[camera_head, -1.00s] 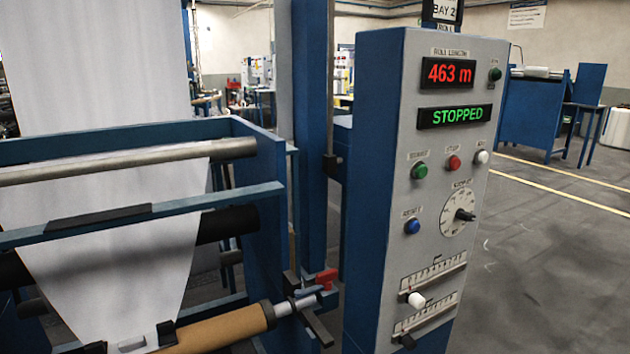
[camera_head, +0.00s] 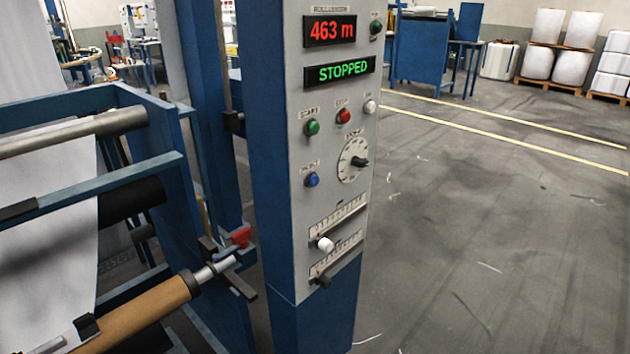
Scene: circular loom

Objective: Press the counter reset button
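The control panel (camera_head: 300,240) stands upright on a blue post in the head view. Its red display (camera_head: 331,30) reads 463 m and its green display (camera_head: 339,71) reads STOPPED. A blue button (camera_head: 312,180) sits left of a round dial (camera_head: 353,160). A green button (camera_head: 312,127), a red button (camera_head: 343,116) and a white button (camera_head: 370,107) form a row above. A small dark-green button or lamp (camera_head: 376,27) is beside the red display. The button labels are too blurred to read surely. Neither of my grippers is in view.
The blue loom frame (camera_head: 165,150) with white fabric (camera_head: 40,210) and a brown roll (camera_head: 135,315) stands left of the panel. A red lever (camera_head: 238,237) is at the roll's end. Two sliders are low on the panel. The floor (camera_head: 480,230) to the right is open.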

